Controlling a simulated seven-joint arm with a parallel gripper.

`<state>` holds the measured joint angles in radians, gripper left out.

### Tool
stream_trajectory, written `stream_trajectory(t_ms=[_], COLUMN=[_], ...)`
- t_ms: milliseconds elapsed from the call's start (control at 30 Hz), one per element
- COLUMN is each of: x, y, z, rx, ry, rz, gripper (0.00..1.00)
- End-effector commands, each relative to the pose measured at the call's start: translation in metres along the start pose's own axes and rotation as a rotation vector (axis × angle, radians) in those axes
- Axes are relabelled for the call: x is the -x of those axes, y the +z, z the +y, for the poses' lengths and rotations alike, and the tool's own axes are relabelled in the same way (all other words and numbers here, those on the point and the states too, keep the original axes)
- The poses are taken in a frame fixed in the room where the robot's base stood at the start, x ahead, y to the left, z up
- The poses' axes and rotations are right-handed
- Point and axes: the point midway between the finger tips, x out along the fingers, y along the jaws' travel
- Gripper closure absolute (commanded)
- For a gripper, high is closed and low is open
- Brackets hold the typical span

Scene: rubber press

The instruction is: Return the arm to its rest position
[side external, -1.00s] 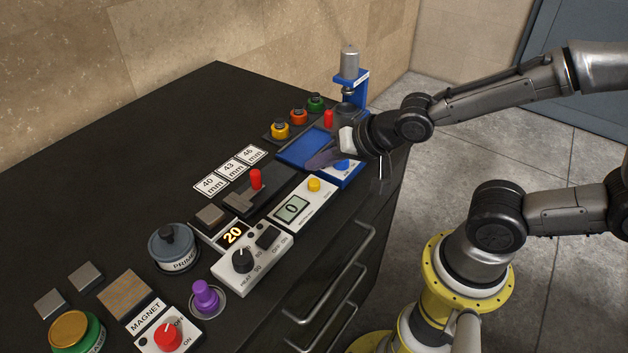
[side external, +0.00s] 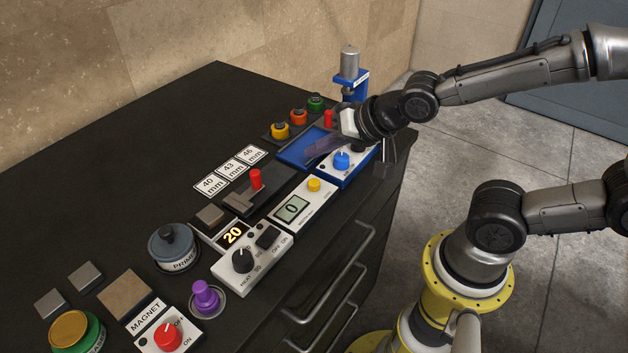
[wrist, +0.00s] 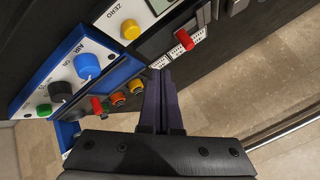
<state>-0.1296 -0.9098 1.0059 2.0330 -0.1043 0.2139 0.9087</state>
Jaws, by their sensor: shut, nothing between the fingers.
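My gripper (side external: 318,147) is above the right part of the black bench, over the blue tray (side external: 291,152) and beside the blue air knob (side external: 342,160) in the side external view. Its dark purple fingers look blurred there. In the wrist view my gripper (wrist: 160,75) has its two fingers side by side, shut with nothing between them. The fingers appear clear of the devices, though the exact height above the bench is hard to tell. My arm reaches in from the right.
A blue press (side external: 350,72) stands at the bench's far right. Green, orange and yellow capped pots (side external: 298,116) are nearby. A white display unit (side external: 292,208), a red-handled device (side external: 256,180) and a primer pot (side external: 173,247) stand to the left. Open floor lies right of the bench.

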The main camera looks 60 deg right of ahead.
Motion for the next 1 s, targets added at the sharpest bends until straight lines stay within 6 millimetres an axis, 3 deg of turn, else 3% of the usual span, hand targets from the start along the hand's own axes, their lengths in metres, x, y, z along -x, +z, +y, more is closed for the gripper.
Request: stream_trajectory(t_ms=[167,333,467,733,1000], x=[0.007,0.043,0.077,0.134,0.154], y=[-0.012,-0.035,-0.039,-0.013,0.030], z=[-0.004,-0.012,-0.004,0.029,0.061], rx=[-0.012,-0.019,0.061,0.362,0.650], ry=[-0.008,-0.019,0.022,0.129,0.179], rz=[0.025,0.073,0.068,-0.049,-0.251], gripper=[1.00,1.00,1.00,1.00,1.00])
